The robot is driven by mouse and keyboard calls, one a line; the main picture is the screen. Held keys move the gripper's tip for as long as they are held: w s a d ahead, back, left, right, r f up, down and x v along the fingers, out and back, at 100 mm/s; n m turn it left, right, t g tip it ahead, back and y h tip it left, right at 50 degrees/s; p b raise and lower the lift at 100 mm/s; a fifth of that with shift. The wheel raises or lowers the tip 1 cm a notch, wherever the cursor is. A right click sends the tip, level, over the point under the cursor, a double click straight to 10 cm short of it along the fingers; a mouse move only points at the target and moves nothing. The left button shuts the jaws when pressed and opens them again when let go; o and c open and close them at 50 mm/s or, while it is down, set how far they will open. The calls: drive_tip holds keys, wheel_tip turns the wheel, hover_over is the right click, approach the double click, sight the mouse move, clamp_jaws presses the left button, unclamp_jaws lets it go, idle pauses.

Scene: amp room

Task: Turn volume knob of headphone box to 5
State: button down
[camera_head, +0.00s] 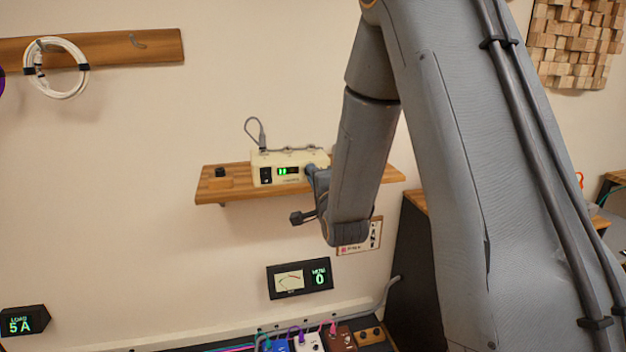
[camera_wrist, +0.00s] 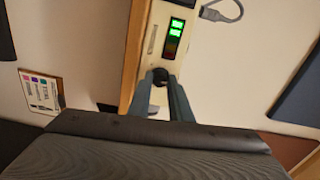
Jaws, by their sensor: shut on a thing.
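The headphone box (camera_head: 262,158) is a cream unit on a wooden wall shelf, with a black switch and a small display (camera_head: 287,170) with green lit bars at its left. It also shows in the wrist view (camera_wrist: 183,48), turned on its side, with two green segments lit. The black volume knob (camera_wrist: 158,75) sits on its front panel below the display in that view. My gripper (camera_wrist: 160,80) is shut on the knob, one finger on each side. In the head view my gripper (camera_head: 314,175) is at the right part of the box and the knob is hidden.
The wooden shelf (camera_head: 213,194) carries the box and a small black-topped block (camera_head: 220,172). A grey cable rises from the box. Below hang a meter panel (camera_head: 299,279) reading 0 and a small sign (camera_head: 362,238). Several pedals (camera_head: 310,341) stand at the bottom.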

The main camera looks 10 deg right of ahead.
drive_tip(key=shift+m, duration=0.5)
drive_tip(key=c, duration=1.6)
unclamp_jaws()
drive_tip(key=s+b, duration=0.1)
drive_tip(key=s, duration=0.7)
drive_tip(key=shift+b, duration=0.35)
drive_tip(key=shift+w, duration=0.1)
